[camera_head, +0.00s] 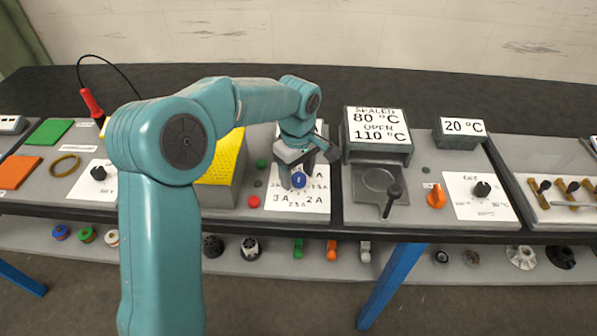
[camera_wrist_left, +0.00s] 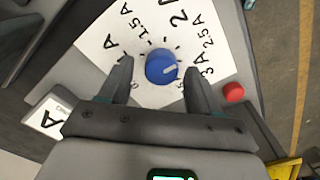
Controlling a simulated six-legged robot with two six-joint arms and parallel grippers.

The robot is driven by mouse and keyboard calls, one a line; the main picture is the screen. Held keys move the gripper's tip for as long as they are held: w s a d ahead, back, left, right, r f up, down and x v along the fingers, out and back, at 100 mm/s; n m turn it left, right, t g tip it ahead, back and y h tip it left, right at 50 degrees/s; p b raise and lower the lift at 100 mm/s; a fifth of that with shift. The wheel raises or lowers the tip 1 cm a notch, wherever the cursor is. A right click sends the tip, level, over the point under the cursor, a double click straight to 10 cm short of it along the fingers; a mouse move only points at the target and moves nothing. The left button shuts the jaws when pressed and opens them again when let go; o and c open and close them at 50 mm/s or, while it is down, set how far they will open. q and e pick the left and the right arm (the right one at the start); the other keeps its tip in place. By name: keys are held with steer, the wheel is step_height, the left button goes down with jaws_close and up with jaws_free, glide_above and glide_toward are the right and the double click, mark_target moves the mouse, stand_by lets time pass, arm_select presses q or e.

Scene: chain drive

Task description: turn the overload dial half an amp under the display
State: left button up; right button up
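The blue overload dial (camera_head: 299,180) sits on a white scale plate (camera_head: 283,200) with amp labels. In the left wrist view the dial (camera_wrist_left: 162,67) shows a short pale mark on its right half; I cannot read its exact setting. Labels of 1.5 A, 2 A, 2.5 A and 3 A run around it. My left gripper (camera_head: 296,172) is over the dial. In the wrist view its two fingers (camera_wrist_left: 158,72) stand apart, one on each side of the dial, with visible gaps. A white panel (camera_wrist_left: 47,118) with a large A, possibly the display, is partly cut off. My right gripper is not in view.
A red button (camera_head: 253,201) and green button (camera_head: 261,164) sit left of the dial. A yellow ribbed block (camera_head: 222,165) stands further left.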

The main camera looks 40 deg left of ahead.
mark_target(298, 176)
arm_select(q)
steer(key=shift+d+r, duration=0.2)
step_height(298, 176, up, 16)
steer(key=p, duration=0.2)
steer(key=shift+a, duration=0.15)
steer(key=shift+s+f, duration=0.1)
stand_by(0.5)
